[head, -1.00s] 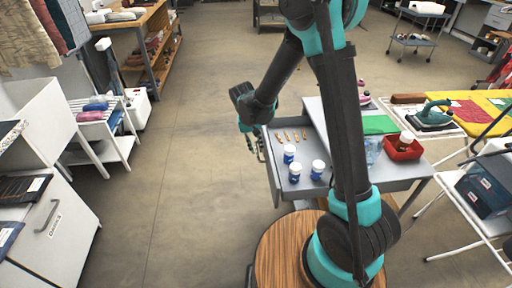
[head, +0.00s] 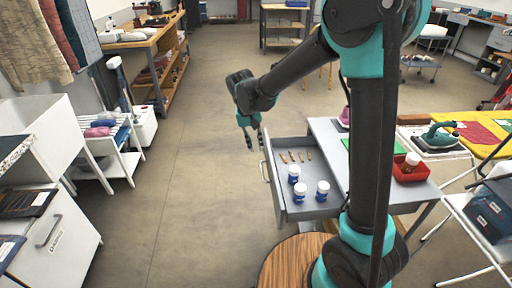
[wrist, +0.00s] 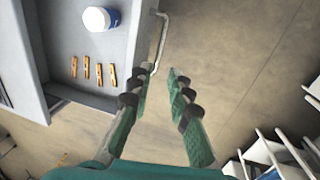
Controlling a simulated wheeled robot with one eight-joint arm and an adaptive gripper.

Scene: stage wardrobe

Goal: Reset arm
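My gripper (head: 249,143) hangs beside the back left corner of an open grey drawer (head: 318,209). In the wrist view, my gripper's two fingers (wrist: 173,100) stand apart with bare floor between them, so it is open and empty. Inside the drawer are several wooden pegs (head: 293,157) in a row and several white-and-blue bottles (head: 300,192). One bottle (wrist: 98,19) also shows in the wrist view.
The drawer's table carries a red tray (head: 410,174) and a green sheet (head: 360,146). An ironing board (head: 490,134) with an iron (head: 440,135) stands at right. A round wooden top (head: 290,262) is below. White shelves (head: 112,152) stand at left, with open floor between.

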